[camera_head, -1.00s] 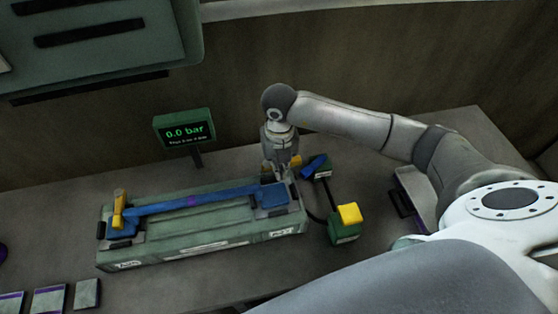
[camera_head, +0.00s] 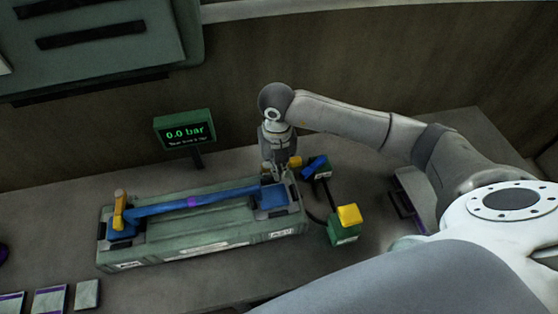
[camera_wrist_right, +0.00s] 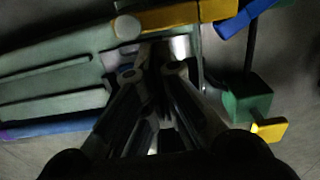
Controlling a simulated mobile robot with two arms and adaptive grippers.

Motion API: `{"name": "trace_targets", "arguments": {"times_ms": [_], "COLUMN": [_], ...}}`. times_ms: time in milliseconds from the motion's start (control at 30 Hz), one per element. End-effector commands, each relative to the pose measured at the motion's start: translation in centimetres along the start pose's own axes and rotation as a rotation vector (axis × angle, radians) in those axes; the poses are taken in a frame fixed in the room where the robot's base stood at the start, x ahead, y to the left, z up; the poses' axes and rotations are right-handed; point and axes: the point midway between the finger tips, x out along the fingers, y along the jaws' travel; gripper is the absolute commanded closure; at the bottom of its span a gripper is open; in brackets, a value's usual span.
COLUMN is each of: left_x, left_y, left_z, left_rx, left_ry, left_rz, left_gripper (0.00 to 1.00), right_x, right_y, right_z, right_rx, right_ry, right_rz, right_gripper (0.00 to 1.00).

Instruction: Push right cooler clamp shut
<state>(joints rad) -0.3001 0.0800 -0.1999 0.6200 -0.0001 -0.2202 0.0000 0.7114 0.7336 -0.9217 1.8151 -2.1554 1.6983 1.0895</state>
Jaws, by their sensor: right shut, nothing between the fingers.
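The green test bench (camera_head: 200,245) holds a long blue cooler (camera_head: 215,195) with blue end blocks. The right cooler clamp's yellow lever (camera_head: 295,161) shows partly beside my right gripper (camera_head: 274,176), at the bench's right end. In the right wrist view the yellow lever (camera_wrist_right: 185,15) lies across, just beyond the shut, empty fingertips (camera_wrist_right: 155,72). I cannot tell whether they touch it. The left clamp's yellow lever (camera_head: 119,208) stands at the bench's left end. My left gripper is out of view.
A green display (camera_head: 184,130) reading 0.0 bar stands behind the bench. To the right are a green box with a yellow top (camera_head: 349,214), a blue lever (camera_head: 315,165) and dark hoses. Small plates (camera_head: 48,299) lie at front left.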

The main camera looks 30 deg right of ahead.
Motion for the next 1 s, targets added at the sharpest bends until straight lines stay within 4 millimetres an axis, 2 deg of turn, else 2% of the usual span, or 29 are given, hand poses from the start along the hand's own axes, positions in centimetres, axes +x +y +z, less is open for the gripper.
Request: {"name": "trace_targets", "arguments": {"times_ms": [100,600,733,1000], "left_x": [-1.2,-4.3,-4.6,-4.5], "left_y": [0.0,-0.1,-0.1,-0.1], "left_z": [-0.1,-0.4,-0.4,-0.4], "left_rx": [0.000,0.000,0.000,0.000], "left_ry": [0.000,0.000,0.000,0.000], "left_rz": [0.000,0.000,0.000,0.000], "left_gripper": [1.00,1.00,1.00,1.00], "right_x": [-1.7,-6.6,-7.2,-7.1], "right_y": [0.0,0.0,0.0,0.0], "right_z": [0.1,0.0,0.0,0.0], "right_rx": [0.000,0.001,0.001,0.001], "right_ry": [-0.001,-0.001,-0.001,-0.001], "right_rz": [0.000,0.000,-0.001,0.000], "right_gripper": [1.00,1.00,1.00,1.00]}}
